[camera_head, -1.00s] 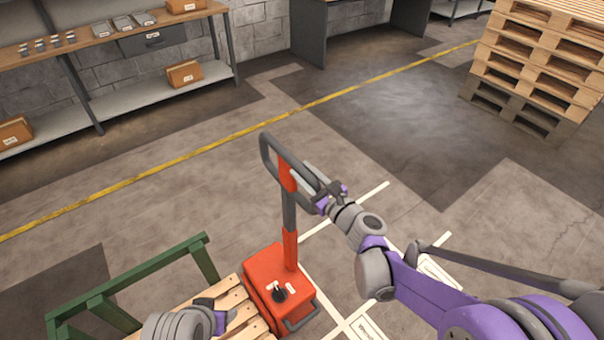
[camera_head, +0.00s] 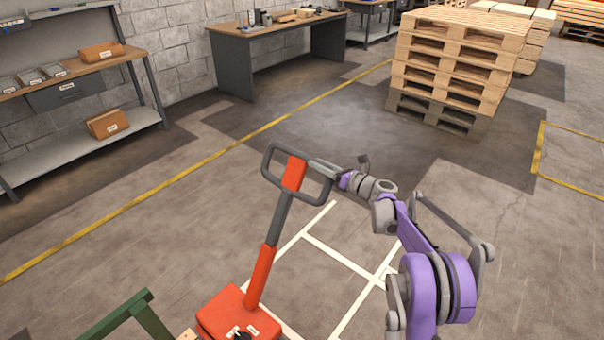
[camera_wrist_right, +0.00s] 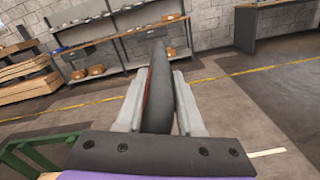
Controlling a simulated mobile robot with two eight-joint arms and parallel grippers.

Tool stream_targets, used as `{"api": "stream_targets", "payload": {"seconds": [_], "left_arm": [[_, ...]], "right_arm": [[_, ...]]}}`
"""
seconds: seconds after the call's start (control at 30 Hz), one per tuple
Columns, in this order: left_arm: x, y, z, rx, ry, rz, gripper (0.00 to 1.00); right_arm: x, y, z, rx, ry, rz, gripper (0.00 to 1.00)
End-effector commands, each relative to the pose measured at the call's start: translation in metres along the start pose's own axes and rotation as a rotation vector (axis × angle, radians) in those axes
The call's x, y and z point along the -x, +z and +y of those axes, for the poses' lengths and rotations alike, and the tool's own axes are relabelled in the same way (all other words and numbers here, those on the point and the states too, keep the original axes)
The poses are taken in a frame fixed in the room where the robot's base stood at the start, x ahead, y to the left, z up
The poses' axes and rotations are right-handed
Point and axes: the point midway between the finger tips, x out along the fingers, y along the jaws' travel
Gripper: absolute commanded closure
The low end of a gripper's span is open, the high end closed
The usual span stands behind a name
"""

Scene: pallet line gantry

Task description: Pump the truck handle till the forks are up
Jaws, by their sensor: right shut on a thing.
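The pallet truck has an orange-red body (camera_head: 238,318) at the bottom of the head view. Its orange and grey handle shaft (camera_head: 262,270) rises from it, leaning to the right in the picture. On top is a dark grey loop grip (camera_head: 268,160) with an orange middle. My right gripper (camera_head: 322,170) is shut on the right side of the loop. In the right wrist view the dark bar of the handle (camera_wrist_right: 157,85) lies between my two fingers (camera_wrist_right: 155,105). The forks are out of view, so their height cannot be seen. My left gripper is not in view.
A green rail (camera_head: 120,312) stands at the lower left. White floor lines (camera_head: 335,257) lie right of the truck, and a yellow line (camera_head: 215,157) crosses behind. A pallet stack (camera_head: 440,75), workbench (camera_head: 275,45) and shelving (camera_head: 75,147) stand farther back. Floor around the handle is clear.

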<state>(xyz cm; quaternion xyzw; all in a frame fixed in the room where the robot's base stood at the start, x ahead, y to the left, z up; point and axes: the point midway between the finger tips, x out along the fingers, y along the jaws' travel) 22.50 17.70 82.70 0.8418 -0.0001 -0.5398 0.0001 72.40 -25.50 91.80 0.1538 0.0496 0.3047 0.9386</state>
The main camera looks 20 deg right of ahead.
Motion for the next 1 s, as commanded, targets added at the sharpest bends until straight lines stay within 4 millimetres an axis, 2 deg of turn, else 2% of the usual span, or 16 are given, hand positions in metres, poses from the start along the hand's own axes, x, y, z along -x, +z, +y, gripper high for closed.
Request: {"api": "stream_targets", "payload": {"seconds": [0.03, 0.1, 0.3, 0.5, 0.83, 0.87, 1.0], "left_arm": [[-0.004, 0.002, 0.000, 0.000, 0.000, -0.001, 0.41], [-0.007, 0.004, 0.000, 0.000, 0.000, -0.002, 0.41], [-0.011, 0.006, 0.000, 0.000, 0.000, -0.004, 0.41], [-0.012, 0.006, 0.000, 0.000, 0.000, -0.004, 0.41], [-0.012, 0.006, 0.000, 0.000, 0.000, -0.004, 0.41], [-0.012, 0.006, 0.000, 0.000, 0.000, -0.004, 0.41], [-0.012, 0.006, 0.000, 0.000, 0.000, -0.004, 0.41]], "right_arm": [[0.000, -0.006, -0.013, -0.014, -0.001, 0.002, 1.00], [0.001, -0.008, -0.026, -0.035, -0.001, 0.002, 1.00], [0.000, -0.013, -0.048, -0.074, 0.000, 0.003, 1.00], [0.000, -0.016, -0.055, -0.088, 0.001, 0.003, 1.00], [0.000, -0.016, -0.055, -0.088, 0.002, 0.004, 1.00], [-0.001, -0.016, -0.055, -0.088, 0.002, 0.004, 0.61], [-0.001, -0.016, -0.055, -0.088, 0.001, 0.003, 0.36]]}}
